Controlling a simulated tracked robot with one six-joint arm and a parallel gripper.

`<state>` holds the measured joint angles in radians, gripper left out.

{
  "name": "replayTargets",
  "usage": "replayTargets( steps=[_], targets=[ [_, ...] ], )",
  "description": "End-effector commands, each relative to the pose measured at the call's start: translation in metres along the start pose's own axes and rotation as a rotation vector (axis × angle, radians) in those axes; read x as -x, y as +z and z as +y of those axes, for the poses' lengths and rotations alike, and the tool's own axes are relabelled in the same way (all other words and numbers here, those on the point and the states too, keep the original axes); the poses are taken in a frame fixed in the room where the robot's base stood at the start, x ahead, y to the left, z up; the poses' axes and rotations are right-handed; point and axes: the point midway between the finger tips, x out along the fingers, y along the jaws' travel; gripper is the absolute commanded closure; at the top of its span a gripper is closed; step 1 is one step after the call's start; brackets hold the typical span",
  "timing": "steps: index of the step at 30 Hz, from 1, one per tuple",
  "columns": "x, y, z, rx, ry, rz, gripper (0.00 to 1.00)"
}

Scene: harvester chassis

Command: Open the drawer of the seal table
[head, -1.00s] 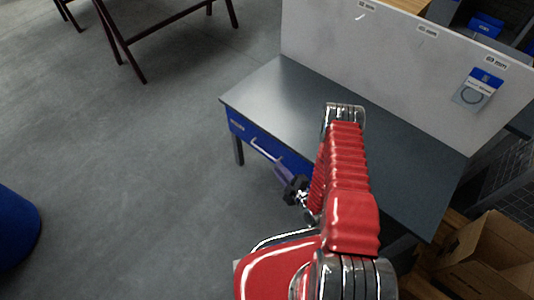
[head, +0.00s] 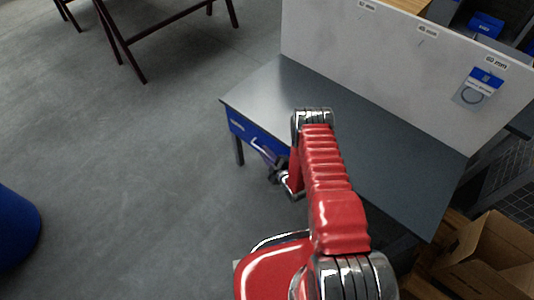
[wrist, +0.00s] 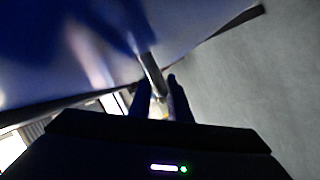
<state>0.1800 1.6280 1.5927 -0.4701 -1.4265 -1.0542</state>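The seal table (head: 380,150) has a dark grey top and a blue drawer (head: 240,127) under its left front edge. The drawer front looks flush with the table, so it appears shut. Its pale bar handle (head: 257,146) shows in the head view just ahead of my gripper (head: 266,157). In the wrist view the metal handle (wrist: 152,70) runs between the tips of my gripper's two dark fingers (wrist: 158,88). The fingers stand apart with a gap around the bar; I see no firm grip. My red arm hides the drawer's right part.
A white back panel (head: 400,60) with size labels and a blue-topped packet (head: 478,88) stands along the table's rear. Open cardboard boxes (head: 490,255) are at lower right. A blue rounded object (head: 15,228) is at far left. The floor left of the table is clear.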

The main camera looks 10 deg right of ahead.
Motion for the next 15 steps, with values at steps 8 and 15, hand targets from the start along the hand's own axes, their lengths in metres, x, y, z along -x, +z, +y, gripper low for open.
replayTargets(
  steps=[8, 15],
  targets=[
    [-0.0004, 0.0001, 0.0002, 0.0, 0.0, 0.0, 0.85],
    [-0.0003, 0.0001, 0.0, 0.0, 0.0, 0.0, 1.0]
  ],
)
